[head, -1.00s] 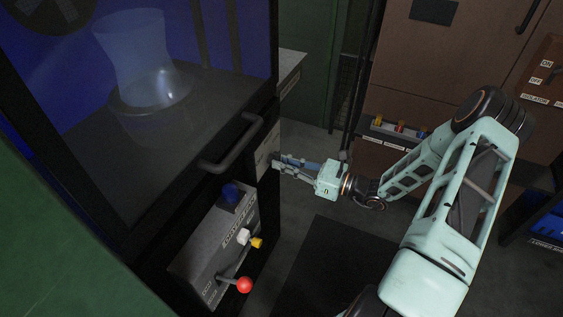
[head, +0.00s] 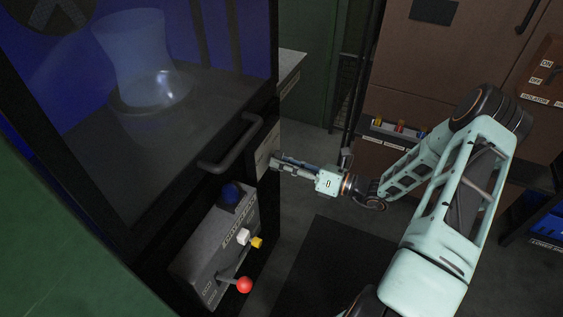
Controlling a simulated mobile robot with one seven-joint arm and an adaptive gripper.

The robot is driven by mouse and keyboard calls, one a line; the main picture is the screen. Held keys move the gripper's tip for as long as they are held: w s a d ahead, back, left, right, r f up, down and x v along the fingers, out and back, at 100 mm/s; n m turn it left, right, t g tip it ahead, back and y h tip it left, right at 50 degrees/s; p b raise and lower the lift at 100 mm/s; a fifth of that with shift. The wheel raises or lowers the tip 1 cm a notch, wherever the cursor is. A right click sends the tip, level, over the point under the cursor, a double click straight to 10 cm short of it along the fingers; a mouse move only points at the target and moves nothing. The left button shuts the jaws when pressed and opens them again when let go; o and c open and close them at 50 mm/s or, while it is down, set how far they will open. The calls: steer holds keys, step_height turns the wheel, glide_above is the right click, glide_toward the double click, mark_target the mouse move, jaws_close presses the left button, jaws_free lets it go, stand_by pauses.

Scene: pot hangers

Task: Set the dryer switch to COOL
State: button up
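The dryer looks to be the dark cabinet with a glass front and a black bar handle (head: 232,146). A pale plate (head: 266,147) is on its edge beside the handle. The switch itself and any COOL marking cannot be made out; my fingers cover part of that area. My gripper (head: 274,162) reaches in from the right, with its fingertips at the lower part of the plate. I cannot tell whether they touch it. The fingers look close together, but the gap between them and anything held there is not clear.
A glass vessel (head: 140,60) stands behind the glass. A brown cabinet (head: 440,60) stands at the back right.

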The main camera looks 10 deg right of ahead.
steer(key=shift+d, duration=0.1)
steer(key=shift+p+v, duration=0.35)
steer(key=shift+v, duration=2.05)
